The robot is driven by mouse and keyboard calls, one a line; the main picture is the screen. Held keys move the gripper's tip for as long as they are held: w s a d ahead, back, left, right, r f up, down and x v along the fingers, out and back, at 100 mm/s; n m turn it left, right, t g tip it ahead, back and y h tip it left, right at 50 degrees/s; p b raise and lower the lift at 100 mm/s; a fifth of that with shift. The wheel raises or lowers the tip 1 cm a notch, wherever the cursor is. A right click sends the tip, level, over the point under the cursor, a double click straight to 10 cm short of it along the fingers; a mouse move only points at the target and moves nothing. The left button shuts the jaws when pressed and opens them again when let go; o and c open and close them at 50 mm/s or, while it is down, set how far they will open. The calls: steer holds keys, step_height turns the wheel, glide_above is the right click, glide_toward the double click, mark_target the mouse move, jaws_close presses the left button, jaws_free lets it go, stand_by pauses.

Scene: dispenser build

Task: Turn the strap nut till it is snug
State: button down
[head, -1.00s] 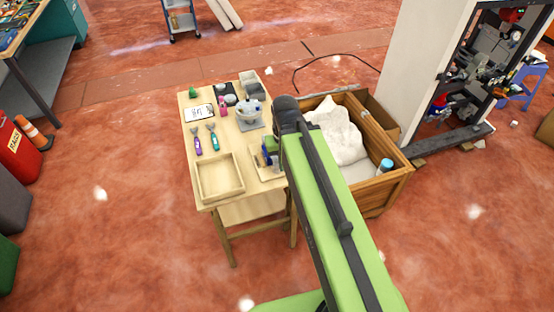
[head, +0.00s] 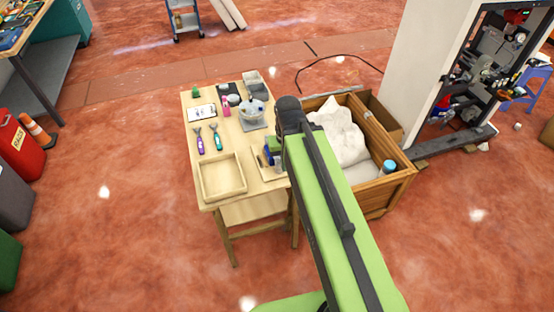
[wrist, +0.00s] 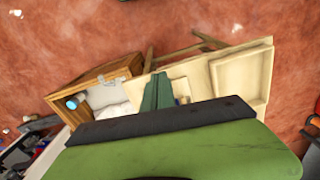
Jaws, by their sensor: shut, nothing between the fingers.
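My gripper (wrist: 157,92) shows in the wrist view as dark green fingers, shut and empty, over the edge of the wooden table (wrist: 190,75) beside the crate. In the head view my arm hides most of it. I cannot make out the strap nut in either view. A grey metal bracket (wrist: 119,80) sits on the crate's edge, left of the fingers.
The table holds an empty wooden tray (head: 202,182), purple (head: 199,142) and teal (head: 217,139) tools, a bowl (head: 252,110) and small items. A wooden crate (head: 392,188) with white cloth (head: 342,135) stands close on the right. A white cabinet (head: 420,60) is behind it.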

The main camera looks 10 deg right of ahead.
mark_target(279, 161)
stand_by(0.4)
steer(key=c, duration=2)
jaws_free()
steer(key=o, duration=0.4)
steer(key=shift+m, duration=0.4)
steer(key=w, duration=0.2)
steer(key=w+r+p, duration=0.1)
steer(key=w, duration=0.1)
steer(key=shift+w, duration=0.1)
steer(key=o, duration=0.3)
steer(key=shift+m, duration=0.4)
steer(key=w+r+p, duration=0.4)
steer(key=w, duration=0.1)
steer(key=w+r+p, duration=0.2)
steer(key=w, duration=0.1)
steer(key=shift+d, duration=0.25)
steer(key=f+b, duration=1.7)
steer(key=shift+s+f+b, duration=0.35)
steer(key=shift+r, duration=0.1)
